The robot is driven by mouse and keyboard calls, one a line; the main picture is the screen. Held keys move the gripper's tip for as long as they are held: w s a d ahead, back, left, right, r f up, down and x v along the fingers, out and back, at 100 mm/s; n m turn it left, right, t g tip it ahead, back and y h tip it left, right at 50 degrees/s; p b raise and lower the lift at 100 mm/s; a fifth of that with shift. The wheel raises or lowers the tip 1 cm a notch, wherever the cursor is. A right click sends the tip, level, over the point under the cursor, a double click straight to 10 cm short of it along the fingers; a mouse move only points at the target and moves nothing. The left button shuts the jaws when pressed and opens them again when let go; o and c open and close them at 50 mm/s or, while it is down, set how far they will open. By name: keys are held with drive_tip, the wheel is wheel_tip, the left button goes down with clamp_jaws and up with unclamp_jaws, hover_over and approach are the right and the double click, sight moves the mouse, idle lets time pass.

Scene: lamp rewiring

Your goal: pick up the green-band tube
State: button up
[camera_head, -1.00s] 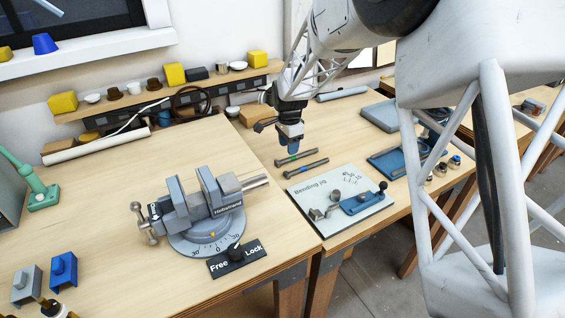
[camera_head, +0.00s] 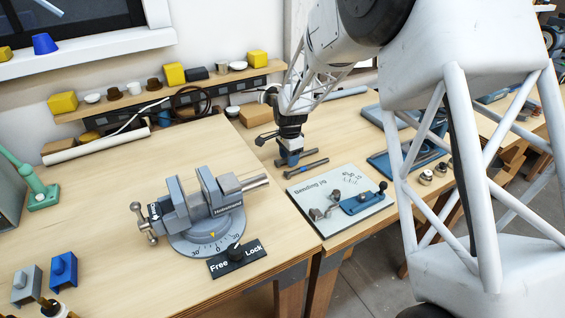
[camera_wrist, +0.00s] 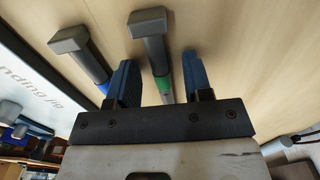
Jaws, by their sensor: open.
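The green-band tube (camera_wrist: 155,55) is a grey tube with a square end block and a green band. In the wrist view it lies on the wooden bench between my gripper's two blue fingers (camera_wrist: 161,84). The fingers are spread, with visible space on either side of it. In the head view my gripper (camera_head: 289,158) is low over the same tube (camera_head: 311,153) and hides its left part. A similar blue-band tube (camera_wrist: 82,50) lies to the left in the wrist view, outside the fingers; it also shows in the head view (camera_head: 306,168), nearer the camera.
The Bending jig board (camera_head: 341,207) lies just in front of the tubes. A vise (camera_head: 212,205) on a round base stands to the left. Blue trays (camera_head: 385,165) are to the right. Bare bench lies left of my gripper.

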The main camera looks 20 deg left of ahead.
clamp_jaws()
drive_tip(key=shift+r, duration=0.15)
idle(0.4)
wheel_tip(320, 180, up, 10)
idle(0.6)
idle(0.5)
